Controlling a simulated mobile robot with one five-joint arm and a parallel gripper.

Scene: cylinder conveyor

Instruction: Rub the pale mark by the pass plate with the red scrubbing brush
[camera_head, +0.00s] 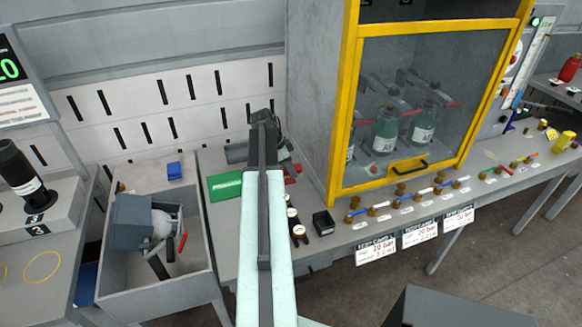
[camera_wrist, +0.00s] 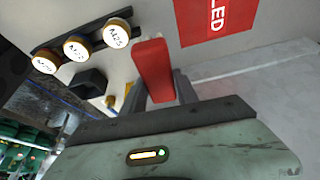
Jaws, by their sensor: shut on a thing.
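In the wrist view my gripper (camera_wrist: 160,92) is shut on a red block-like handle, which I take for the red scrubbing brush (camera_wrist: 152,62). The green pass plate (camera_head: 225,186) lies on the bench just left of my arm. I cannot make out the pale mark in either view.
A red plate (camera_wrist: 214,18) lettered "LED" is near the brush. Round labelled caps (camera_wrist: 75,49) in a rack and a small black box (camera_head: 323,223) are close by. The yellow-framed cabinet (camera_head: 345,120) stands right of my arm. A grey bin (camera_head: 165,295) is at left.

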